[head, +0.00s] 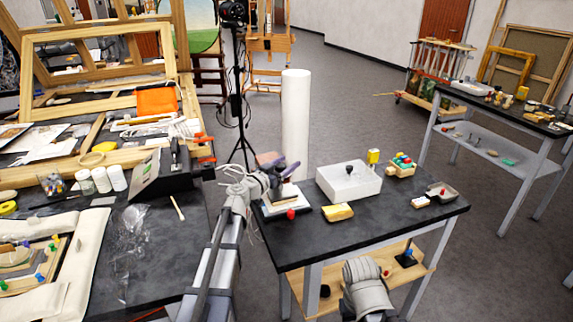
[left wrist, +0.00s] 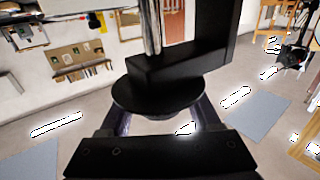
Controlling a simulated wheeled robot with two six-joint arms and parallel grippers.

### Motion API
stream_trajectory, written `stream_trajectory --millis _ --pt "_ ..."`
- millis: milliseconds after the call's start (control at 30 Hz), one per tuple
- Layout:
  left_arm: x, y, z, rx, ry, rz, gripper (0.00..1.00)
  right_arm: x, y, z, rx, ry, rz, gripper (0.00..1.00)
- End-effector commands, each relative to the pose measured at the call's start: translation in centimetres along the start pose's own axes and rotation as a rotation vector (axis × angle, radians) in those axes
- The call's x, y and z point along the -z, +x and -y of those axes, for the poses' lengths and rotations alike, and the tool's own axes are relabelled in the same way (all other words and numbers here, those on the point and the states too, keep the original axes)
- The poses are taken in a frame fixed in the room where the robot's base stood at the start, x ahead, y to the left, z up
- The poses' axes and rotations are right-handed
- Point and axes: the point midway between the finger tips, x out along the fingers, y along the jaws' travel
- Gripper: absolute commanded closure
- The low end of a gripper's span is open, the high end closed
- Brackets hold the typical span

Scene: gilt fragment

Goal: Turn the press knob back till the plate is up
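The small press (head: 284,211) stands at the left end of the dark side table, with pale slabs on its black base. Its upper part is mostly hidden behind my left gripper (head: 284,168), so the plate's height is unclear. In the left wrist view, the black round knob (left wrist: 160,95) sits under a black block with a shiny metal rod. My left gripper's fingers (left wrist: 162,118) come up at both sides of the knob, spread apart. The knob hides their tips, so contact is unclear. My right gripper is out of view; only part of my right arm shows at the bottom.
A white box (head: 348,184), a yellow block (head: 339,212), a small tray of coloured pieces (head: 402,166) and a grey dustpan-like piece (head: 439,191) lie right of the press. A white column (head: 295,120) stands behind. The table's front right is clear.

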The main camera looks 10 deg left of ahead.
Motion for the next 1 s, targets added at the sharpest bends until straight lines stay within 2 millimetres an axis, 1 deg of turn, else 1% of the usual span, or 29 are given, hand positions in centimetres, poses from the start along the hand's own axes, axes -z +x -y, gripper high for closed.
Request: stream_trajectory --millis 33,67,533,833,1000 --pt "0.00 -0.01 0.01 0.000 0.000 0.000 0.43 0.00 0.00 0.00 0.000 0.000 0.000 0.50" --pt "0.00 -0.01 0.01 0.000 0.000 0.000 0.46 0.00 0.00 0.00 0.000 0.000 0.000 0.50" --pt "0.00 -0.02 0.01 0.000 0.000 0.000 0.99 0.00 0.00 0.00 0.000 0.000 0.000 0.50" --pt "0.00 -0.05 -0.02 0.024 0.000 0.000 1.00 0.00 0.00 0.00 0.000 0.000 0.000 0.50" --pt "0.00 -0.12 0.07 0.102 0.000 0.000 1.00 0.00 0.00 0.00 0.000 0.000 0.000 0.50"
